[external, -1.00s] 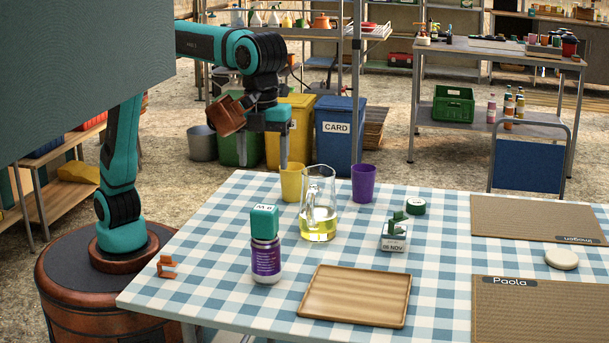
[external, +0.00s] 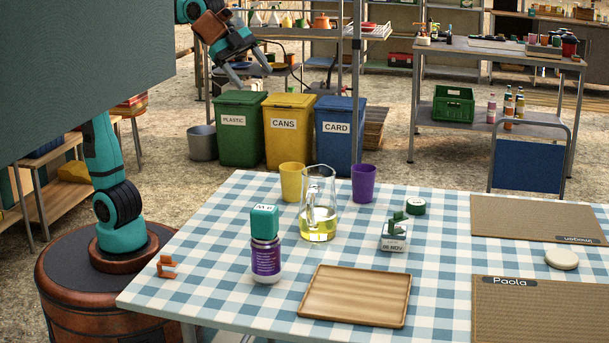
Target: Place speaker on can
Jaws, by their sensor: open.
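A teal cube with a white label (external: 265,222), which looks like the speaker, rests on top of a purple-labelled white container (external: 266,261). That container looks like the can and stands upright near the table's left side. The cube sits roughly level on it. My gripper (external: 252,78) is up at the top left, beyond the table's far edge, well away from the cube and container. Its two fingers are apart and nothing is between them.
A glass jug (external: 318,205) with yellow liquid stands behind the container, with a yellow cup (external: 292,182) and a purple cup (external: 363,183). A wooden tray (external: 355,296) lies to the right. An orange clip-like piece (external: 167,267) is on the left.

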